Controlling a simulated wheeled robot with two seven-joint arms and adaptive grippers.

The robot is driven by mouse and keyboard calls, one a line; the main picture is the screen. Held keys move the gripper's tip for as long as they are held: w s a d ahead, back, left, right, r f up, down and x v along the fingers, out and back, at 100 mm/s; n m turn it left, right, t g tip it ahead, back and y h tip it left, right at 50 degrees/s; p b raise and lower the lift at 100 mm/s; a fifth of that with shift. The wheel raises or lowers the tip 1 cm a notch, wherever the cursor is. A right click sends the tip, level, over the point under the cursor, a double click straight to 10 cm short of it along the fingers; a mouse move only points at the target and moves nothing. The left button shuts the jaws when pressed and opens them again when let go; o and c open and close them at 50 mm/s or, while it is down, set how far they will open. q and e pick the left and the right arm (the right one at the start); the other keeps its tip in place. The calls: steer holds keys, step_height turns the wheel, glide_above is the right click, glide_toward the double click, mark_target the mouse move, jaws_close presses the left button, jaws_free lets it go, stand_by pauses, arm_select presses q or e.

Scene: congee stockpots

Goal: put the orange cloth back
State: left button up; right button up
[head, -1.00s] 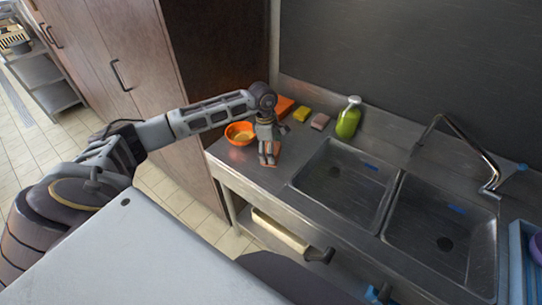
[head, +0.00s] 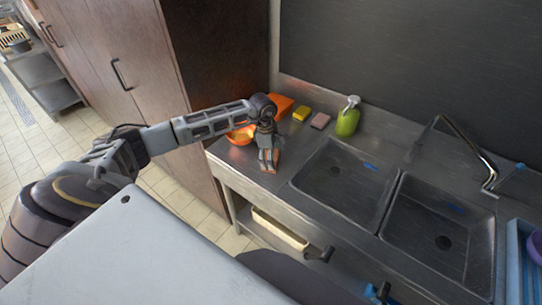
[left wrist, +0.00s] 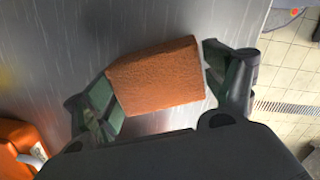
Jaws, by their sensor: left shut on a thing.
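The orange cloth (left wrist: 157,78) looks like a thick, rough, block-shaped bundle and sits between the fingers of my left gripper (left wrist: 165,92) in the left wrist view. In the head view my left gripper (head: 268,160) points down at the left end of the steel counter, shut on the cloth, whose orange (head: 275,158) shows at the fingertips. The cloth is low over the counter; I cannot tell whether it touches. My right gripper is not in view.
An orange bowl (head: 236,138) stands left of the gripper, partly hidden by my arm. Behind are an orange object (head: 283,104), a yellow sponge (head: 301,113), a pinkish sponge (head: 320,121) and a green bottle (head: 348,117). Twin sinks (head: 345,185) lie to the right. Tall cabinets stand left.

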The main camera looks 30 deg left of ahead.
arm_select(q)
steer(key=shift+f, duration=0.1)
steer(key=o, duration=0.8)
steer(key=r, duration=0.3)
steer(key=r+b, duration=0.1)
steer(key=r, duration=0.3)
steer(key=a+r, duration=0.1)
steer(key=r, duration=0.2)
steer(key=shift+s+a+r+b, duration=0.15)
steer(key=shift+r+b, duration=0.1)
steer(key=shift+b, duration=0.15)
steer(key=shift+r, duration=0.85)
